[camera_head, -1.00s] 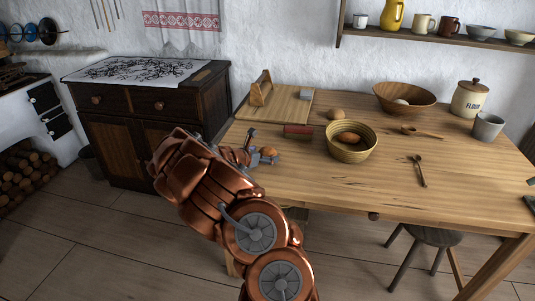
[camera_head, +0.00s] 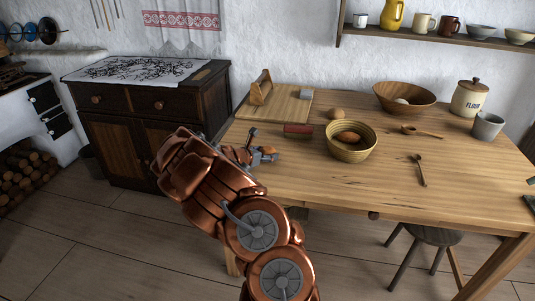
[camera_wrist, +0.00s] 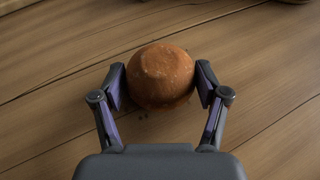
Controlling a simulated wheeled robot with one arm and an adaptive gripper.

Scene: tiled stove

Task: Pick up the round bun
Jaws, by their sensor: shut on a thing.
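A round brown bun (camera_wrist: 160,77) sits between the two fingers of my gripper (camera_wrist: 161,82) in the wrist view. Both finger pads touch its sides, so my gripper is shut on it. In the head view my gripper (camera_head: 266,153) is over the left part of the wooden table (camera_head: 310,182), with the bun (camera_head: 268,149) partly hidden by the fingers. I cannot tell whether the bun still touches the table top.
A woven basket (camera_head: 351,155) with a brown item (camera_head: 348,137) inside stands right of my gripper. Another roll (camera_head: 336,113) lies behind it. The table's front middle is clear.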

